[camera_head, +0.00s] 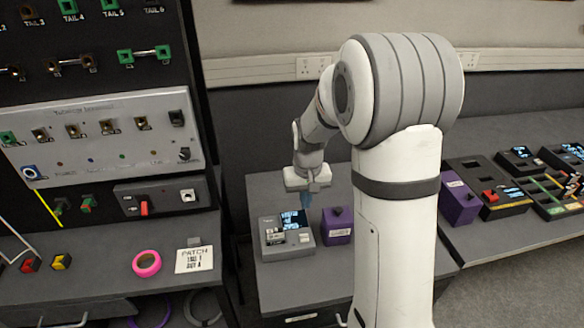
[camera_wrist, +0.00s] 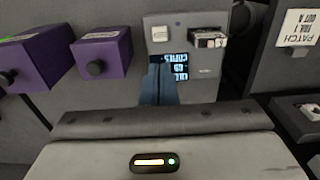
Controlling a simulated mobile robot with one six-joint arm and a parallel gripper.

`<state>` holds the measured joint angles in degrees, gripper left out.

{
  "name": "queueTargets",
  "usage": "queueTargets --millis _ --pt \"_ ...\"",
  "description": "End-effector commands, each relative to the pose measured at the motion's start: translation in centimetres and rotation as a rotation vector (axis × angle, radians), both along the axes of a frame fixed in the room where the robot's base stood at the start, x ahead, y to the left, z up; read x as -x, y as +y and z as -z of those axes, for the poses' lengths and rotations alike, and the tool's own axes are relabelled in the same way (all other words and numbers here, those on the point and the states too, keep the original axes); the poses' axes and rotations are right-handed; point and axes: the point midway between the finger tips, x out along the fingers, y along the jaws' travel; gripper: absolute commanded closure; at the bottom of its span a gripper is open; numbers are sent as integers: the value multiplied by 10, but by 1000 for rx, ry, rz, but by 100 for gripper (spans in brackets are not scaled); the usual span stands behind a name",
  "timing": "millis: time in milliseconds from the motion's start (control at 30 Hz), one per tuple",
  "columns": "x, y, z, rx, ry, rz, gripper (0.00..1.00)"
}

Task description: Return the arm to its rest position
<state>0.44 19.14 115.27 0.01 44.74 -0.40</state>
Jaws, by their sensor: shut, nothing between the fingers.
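My arm rises in the middle of the head view and bends down to the left. My gripper (camera_head: 309,198) points down over a small grey table. Its blue fingers are together and empty, close above the right part of a grey device with a lit display (camera_head: 288,232). In the wrist view the shut fingertips (camera_wrist: 158,72) overlap part of the device (camera_wrist: 206,88) and its display. I cannot tell whether they touch it.
A purple box (camera_head: 337,226) stands right of the device; the wrist view shows two purple boxes. A panel bench with a pink tape roll (camera_head: 146,263) and a note card (camera_head: 194,259) is at left. Another bench at right holds several devices (camera_head: 487,188).

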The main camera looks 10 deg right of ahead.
Motion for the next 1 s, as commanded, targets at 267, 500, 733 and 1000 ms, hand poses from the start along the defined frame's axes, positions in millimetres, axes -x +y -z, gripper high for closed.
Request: queueTargets --millis 267,500,733,1000 --pt "16 0 -23 0 -27 -1 100" --pt "77 2 -84 1 -111 -3 100" --pt "147 3 -122 2 -193 -4 100" --pt "209 3 -134 3 -263 -4 100"
